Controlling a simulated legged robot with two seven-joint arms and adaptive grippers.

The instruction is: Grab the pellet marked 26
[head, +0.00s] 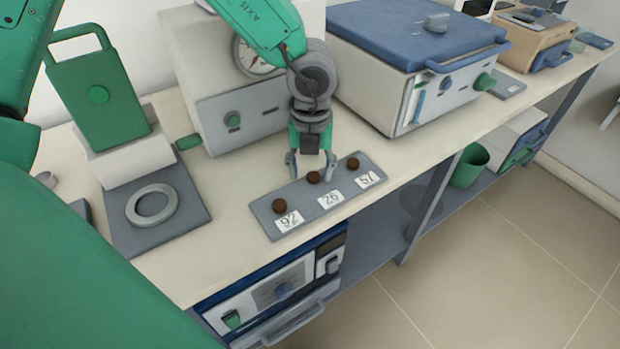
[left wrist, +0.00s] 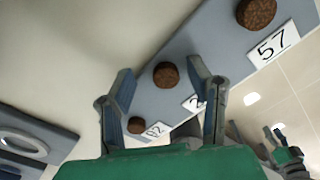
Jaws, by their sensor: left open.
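A grey strip (head: 262,210) on the bench holds three brown pellets with white number cards. The middle pellet (head: 313,178) stands by the card marked 26 (head: 330,199). My left gripper (head: 311,168) points down over it, open and empty, one finger to each side. In the left wrist view the middle pellet (left wrist: 166,75) shows between the spread fingertips (left wrist: 160,68); a finger partly hides its card. The pellet by 92 (head: 279,206) is left, the pellet by 57 (head: 353,164) right. What looks like my right gripper (left wrist: 273,131) shows small in the left wrist view.
A grey plate with a ring (head: 152,204) and a green-handled block (head: 98,100) stand at left. A box with a dial (head: 240,115) and a blue-lidded furnace (head: 400,80) stand behind the strip. The bench's front edge is close.

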